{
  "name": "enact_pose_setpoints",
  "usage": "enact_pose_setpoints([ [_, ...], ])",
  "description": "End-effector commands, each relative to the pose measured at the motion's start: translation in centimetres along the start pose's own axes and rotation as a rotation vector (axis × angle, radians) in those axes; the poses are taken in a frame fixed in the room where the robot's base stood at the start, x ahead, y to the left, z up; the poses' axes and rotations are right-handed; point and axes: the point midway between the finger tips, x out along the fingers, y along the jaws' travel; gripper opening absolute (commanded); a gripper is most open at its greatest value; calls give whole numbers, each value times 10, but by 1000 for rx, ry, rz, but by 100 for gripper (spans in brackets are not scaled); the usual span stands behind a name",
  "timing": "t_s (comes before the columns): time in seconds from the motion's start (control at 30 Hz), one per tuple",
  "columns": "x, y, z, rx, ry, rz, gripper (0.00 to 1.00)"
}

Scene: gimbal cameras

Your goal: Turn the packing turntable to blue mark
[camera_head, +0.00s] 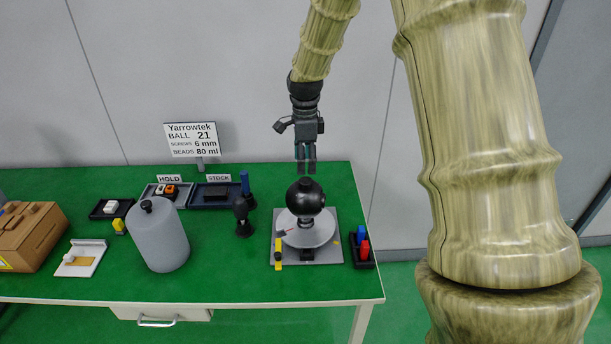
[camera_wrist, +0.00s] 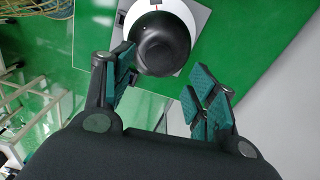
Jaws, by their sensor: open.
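The packing turntable is a pale round disc (camera_head: 322,236) on a grey square plate (camera_head: 342,258) near the table's right end. A black ball-like body with a small knob (camera_head: 305,197) stands on the disc and hides part of it. A thin reddish line shows on the disc. In the wrist view the pale disc (camera_wrist: 181,27) lies under the black body (camera_wrist: 163,50), with a short red mark at its far edge. I cannot make out a blue mark. My gripper (camera_head: 306,166) hangs just above the black body, pointing down, open and empty; its fingers (camera_wrist: 163,78) also show in the wrist view.
A yellow piece (camera_head: 278,254) lies at the plate's left edge. A dark tray (camera_head: 362,264) with red and blue pieces stands close right. Green tabletop (camera_head: 225,275) is clear in front.

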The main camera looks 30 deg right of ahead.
Motion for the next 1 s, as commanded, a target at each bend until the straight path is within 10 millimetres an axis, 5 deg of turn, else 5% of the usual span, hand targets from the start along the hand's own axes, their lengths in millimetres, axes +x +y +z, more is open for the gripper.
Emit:
enact_pose_setpoints([
  [0.4, 53, 1, -3, 3, -1, 1, 58],
  [0.9, 66, 0, -3, 3, 0, -1, 58],
  [1.0, 66, 0, -3, 3, 0, -1, 41],
])
